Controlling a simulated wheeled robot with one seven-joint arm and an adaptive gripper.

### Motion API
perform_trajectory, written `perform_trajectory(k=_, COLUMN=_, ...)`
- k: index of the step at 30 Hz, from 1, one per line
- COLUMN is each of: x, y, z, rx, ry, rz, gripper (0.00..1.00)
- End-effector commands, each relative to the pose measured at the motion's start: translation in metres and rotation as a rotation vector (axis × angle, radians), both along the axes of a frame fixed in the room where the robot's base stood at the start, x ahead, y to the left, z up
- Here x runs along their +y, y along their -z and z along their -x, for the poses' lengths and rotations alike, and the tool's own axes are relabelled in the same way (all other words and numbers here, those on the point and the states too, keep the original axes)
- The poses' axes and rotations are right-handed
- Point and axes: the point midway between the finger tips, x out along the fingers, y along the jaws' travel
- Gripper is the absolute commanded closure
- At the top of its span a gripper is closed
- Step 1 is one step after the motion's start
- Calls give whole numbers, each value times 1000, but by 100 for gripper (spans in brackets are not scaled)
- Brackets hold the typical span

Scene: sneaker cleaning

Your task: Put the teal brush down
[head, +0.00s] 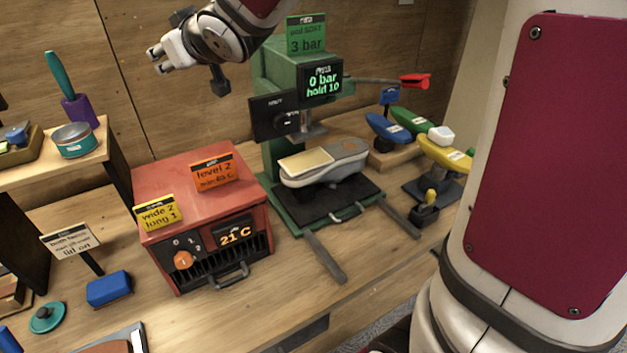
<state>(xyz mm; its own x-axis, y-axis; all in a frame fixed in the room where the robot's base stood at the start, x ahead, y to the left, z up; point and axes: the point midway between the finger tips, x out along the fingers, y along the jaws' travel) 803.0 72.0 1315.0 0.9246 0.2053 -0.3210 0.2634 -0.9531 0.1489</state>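The teal brush (59,73) stands with its handle up in a purple holder (80,111) on the raised wooden shelf at the left. The brush's lower end is hidden inside the holder. My gripper (160,60) is in the air at the top, to the right of the brush and apart from it, pointing left. I see nothing held in it. Its fingers are small and angled in this view, so how far apart they are is unclear.
A teal tin (73,139) stands on the shelf beside the holder. A red heater box (200,184) and a green press (284,130) with a shoe (340,160) stand on the bench. A blue block (109,289) and teal lid (47,317) lie at lower left.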

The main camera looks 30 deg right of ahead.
Motion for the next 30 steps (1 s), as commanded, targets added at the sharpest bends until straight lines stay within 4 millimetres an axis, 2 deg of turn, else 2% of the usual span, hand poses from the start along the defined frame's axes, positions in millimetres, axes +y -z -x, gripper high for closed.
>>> perform_trajectory(k=1, x=-17, y=-4, z=24, rx=40, ry=62, rz=22, gripper=62)
perform_trajectory(k=3, x=-39, y=1, z=57, rx=120, ry=142, rz=43, gripper=62)
perform_trajectory(k=5, x=-55, y=7, z=89, rx=192, ry=202, rz=53, gripper=62)
perform_trajectory(k=9, x=-80, y=28, z=171, rx=378, ry=303, rz=52, gripper=62)
perform_trajectory(k=12, x=-86, y=47, z=231, rx=514, ry=338, rz=33, gripper=62)
perform_trajectory(k=15, x=-84, y=65, z=283, rx=632, ry=344, rz=8, gripper=62)
perform_trajectory(k=18, x=-80, y=78, z=320, rx=722, ry=332, rz=-13, gripper=62)
perform_trajectory(k=22, x=-75, y=88, z=346, rx=785, ry=319, rz=-29, gripper=62)
perform_trajectory(k=30, x=-74, y=90, z=351, rx=799, ry=315, rz=-30, gripper=62)
